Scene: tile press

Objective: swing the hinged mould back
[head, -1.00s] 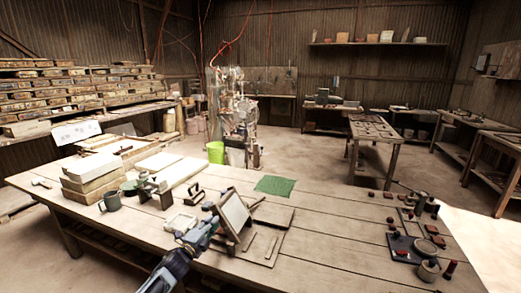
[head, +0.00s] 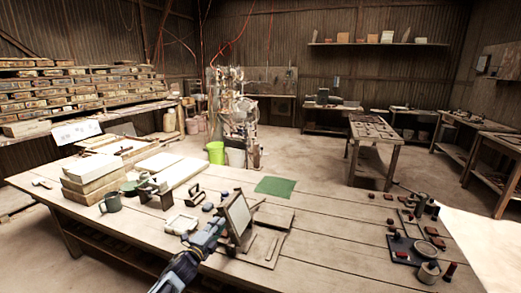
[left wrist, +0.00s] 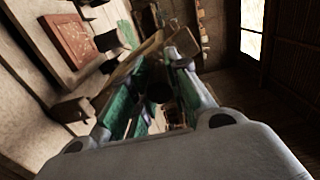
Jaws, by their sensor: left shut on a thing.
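The hinged mould (head: 239,216) is a pale panel in a dark frame, standing steeply tilted up from its base board (head: 273,214) on the workbench. My left gripper (head: 221,229) reaches in from the lower left and is at the mould's left side, shut on it. The exact grip point is too small to make out. In the left wrist view, the green-padded fingers (left wrist: 155,92) close around a dark part between them. My right gripper is not in view.
Left of the mould on the workbench (head: 330,230) are a small pale tray (head: 181,223), a dark mug (head: 110,203) and stacked slabs (head: 92,180). A green mat (head: 275,187) lies behind. The bench between is clear.

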